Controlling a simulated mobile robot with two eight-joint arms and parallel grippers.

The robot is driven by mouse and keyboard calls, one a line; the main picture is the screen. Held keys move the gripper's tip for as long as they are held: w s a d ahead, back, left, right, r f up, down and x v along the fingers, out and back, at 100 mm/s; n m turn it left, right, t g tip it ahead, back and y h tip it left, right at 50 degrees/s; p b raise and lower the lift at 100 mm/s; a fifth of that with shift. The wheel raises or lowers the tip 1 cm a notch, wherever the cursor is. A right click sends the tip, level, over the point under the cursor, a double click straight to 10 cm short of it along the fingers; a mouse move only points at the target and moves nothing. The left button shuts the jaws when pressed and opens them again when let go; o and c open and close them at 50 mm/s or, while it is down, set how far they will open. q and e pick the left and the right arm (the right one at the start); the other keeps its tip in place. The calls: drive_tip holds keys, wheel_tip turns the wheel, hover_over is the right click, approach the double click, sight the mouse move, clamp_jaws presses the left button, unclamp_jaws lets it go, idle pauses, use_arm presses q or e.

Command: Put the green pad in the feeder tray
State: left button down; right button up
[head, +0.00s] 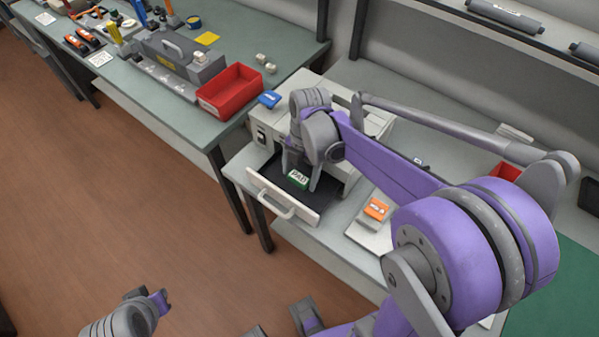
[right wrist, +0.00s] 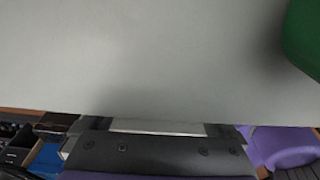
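The feeder tray (head: 262,184) is a pulled-out drawer with a dark inside and a pale front with a handle, in the light grey machine (head: 262,138). The green pad (head: 298,180), labelled "PAD", is at the tray, between the fingers of my right gripper (head: 301,174), which points down there. I cannot tell whether the fingers press on the pad or whether it rests on the tray floor. A green patch, probably the pad (right wrist: 304,40), fills the upper right corner of the right wrist view. My left gripper (head: 147,300) is low at the left, away from the tables; its fingers are unclear.
A blue item (head: 269,99) lies on the machine's top. An orange-labelled item (head: 376,209) lies on a pale plate right of the tray. A red bin (head: 231,91) stands on the green-topped bench behind. My right arm hides part of the machine. The floor at left is clear.

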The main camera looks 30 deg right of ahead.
sight(301, 211)
drive_tip(key=shift+r, duration=0.1)
drive_tip(key=shift+r, duration=0.25)
wheel_tip(301, 211, up, 11)
drive_tip(key=d+p, duration=0.1)
drive_tip(key=d, duration=0.1)
drive_tip(key=s+a+f+m+t, duration=0.2)
drive_tip(key=s+m, duration=0.1)
drive_tip(key=m, duration=0.4)
drive_tip(key=s+a+f+m+t+h, duration=0.1)
drive_tip(key=s+a+f+m, duration=0.1)
drive_tip(key=m, duration=0.5)
drive_tip(key=s+a+f+m+t, duration=0.2)
drive_tip(key=s+a+f+m, duration=0.1)
drive_tip(key=m, duration=0.4)
drive_tip(key=shift+s+f+t+h, duration=0.15)
drive_tip(key=shift+s+f, duration=0.1)
drive_tip(key=shift+s, duration=0.45)
drive_tip(key=shift+s+f+t+h, duration=0.15)
drive_tip(key=shift+s+f, duration=0.1)
drive_tip(key=shift+s, duration=0.4)
drive_tip(key=shift+s+f+m, duration=0.2)
drive_tip(key=shift+f+m, duration=0.1)
drive_tip(key=shift+m, duration=0.5)
